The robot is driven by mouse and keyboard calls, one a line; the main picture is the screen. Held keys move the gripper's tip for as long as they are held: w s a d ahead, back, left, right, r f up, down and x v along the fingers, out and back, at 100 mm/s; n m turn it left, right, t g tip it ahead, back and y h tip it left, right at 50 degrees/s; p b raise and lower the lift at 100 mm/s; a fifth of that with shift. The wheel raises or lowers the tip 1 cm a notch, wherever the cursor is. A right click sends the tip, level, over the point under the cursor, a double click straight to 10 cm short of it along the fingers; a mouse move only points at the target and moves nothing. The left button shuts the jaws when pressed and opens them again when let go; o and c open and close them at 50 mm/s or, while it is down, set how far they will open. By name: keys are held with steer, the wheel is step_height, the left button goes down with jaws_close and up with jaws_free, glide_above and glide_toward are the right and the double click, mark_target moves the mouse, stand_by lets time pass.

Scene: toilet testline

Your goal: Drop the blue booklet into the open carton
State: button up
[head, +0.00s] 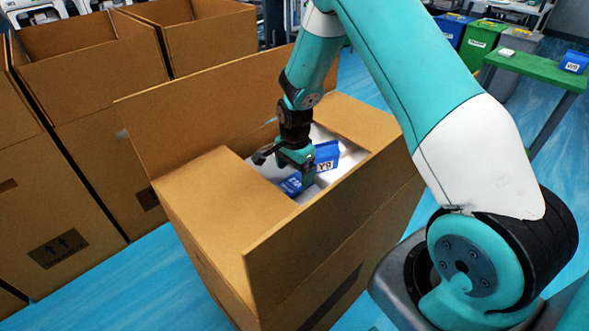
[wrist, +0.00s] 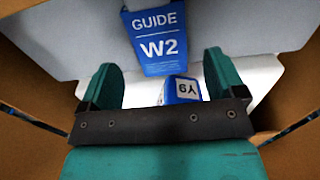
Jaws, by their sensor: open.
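The open carton (head: 205,190) stands in the middle of the head view with its flaps spread and a white interior. My gripper (head: 290,163) reaches down into its opening. In the wrist view my gripper (wrist: 163,80) has its two teal fingers apart with nothing clasped. In the head view the booklet (head: 291,185) is partly hidden by my gripper. A blue item (wrist: 181,90) with a white Y9 label is also in the carton, and shows in the head view (head: 326,156).
Other brown cartons (head: 85,90) stand on the left and behind. A green table (head: 535,68) at the right rear bears a blue labelled item (head: 574,62) and a small pale item. Coloured bins (head: 482,42) stand behind it. The blue floor is clear at front left.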

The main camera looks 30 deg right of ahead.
mark_target(294, 183)
step_height(294, 183, up, 13)
steer(key=s+a+r+n+y, duration=0.2)
steer(key=s+a+r+n, duration=0.7)
steer(key=a+r+n, duration=0.1)
steer(key=s+a+r+n+y, duration=0.1)
steer(key=s+a+n, duration=0.3)
steer(key=s, duration=0.5)
steer(key=s+a+r+n+y, duration=0.1)
steer(key=s+a+r+n, duration=0.3)
steer(key=s+n, duration=0.4)
steer(key=shift+s+r+n+p, duration=0.15)
steer(key=shift+s+n+p, duration=0.25)
steer(key=shift+n, duration=0.1)
steer(key=shift+r, duration=0.1)
step_height(294, 183, up, 7)
steer(key=p, duration=0.7)
steer(key=shift+w+r, duration=0.1)
